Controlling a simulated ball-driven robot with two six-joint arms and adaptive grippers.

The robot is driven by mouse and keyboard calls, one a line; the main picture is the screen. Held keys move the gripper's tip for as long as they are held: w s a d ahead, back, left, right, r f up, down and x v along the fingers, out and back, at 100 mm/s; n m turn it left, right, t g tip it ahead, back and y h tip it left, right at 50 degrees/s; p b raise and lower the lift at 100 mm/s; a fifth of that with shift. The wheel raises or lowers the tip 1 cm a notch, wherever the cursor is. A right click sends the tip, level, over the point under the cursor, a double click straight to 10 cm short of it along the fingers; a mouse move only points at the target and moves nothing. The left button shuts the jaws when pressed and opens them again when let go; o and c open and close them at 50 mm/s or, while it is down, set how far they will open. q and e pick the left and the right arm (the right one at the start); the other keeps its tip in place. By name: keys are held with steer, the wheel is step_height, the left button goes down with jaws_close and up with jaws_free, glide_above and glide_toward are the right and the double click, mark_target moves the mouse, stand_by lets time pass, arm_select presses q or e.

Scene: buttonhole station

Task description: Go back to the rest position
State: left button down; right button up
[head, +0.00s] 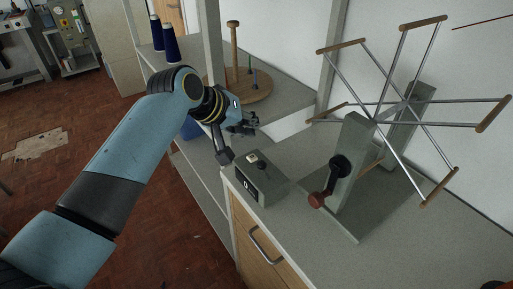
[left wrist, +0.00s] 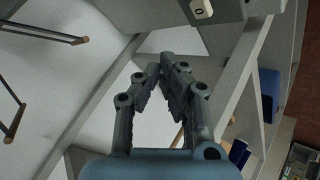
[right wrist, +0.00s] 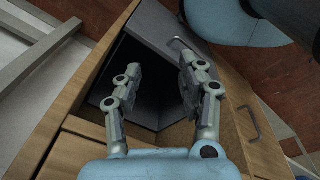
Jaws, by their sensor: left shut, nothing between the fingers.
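My left gripper (head: 243,127) hangs over the workbench beside the small grey switch box (head: 262,178), apart from it. In the left wrist view its fingers (left wrist: 163,68) come together at the tips, with nothing between them. My right gripper (right wrist: 158,68) shows only in its own wrist view. Its two fingers stand well apart, with nothing held, in front of a wooden cabinet (right wrist: 78,152) with a dark recess. The right arm is out of the head view.
A round wooden stand with a post (head: 234,48) and blue thread cones (head: 170,42) are behind my left arm. Open brick-red floor (head: 150,225) lies at left.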

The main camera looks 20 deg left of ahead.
arm_select(q)
steer(key=s+a+r+m+g+y, duration=0.1)
steer(key=s+a+m+g+y, duration=0.3)
steer(key=s, duration=1.3)
steer(key=s+a+r+m+g+y, duration=0.1)
steer(key=s+a, duration=0.5)
steer(key=s, duration=1)
step_height(320, 180, down, 37)
steer(key=s+a+g+b, duration=0.1)
steer(key=a+b, duration=0.2)
steer(key=b, duration=0.8)
steer(key=s+f+b, duration=0.4)
steer(key=s+f, duration=0.5)
steer(key=f, duration=0.4)
steer(key=s+f+g+b, duration=0.1)
steer(key=s+f+b, duration=0.4)
steer(key=s+f, duration=0.5)
step_height(320, 180, down, 3)
steer(key=shift+s+a+f+n, duration=0.15)
steer(key=shift+a+n, duration=0.25)
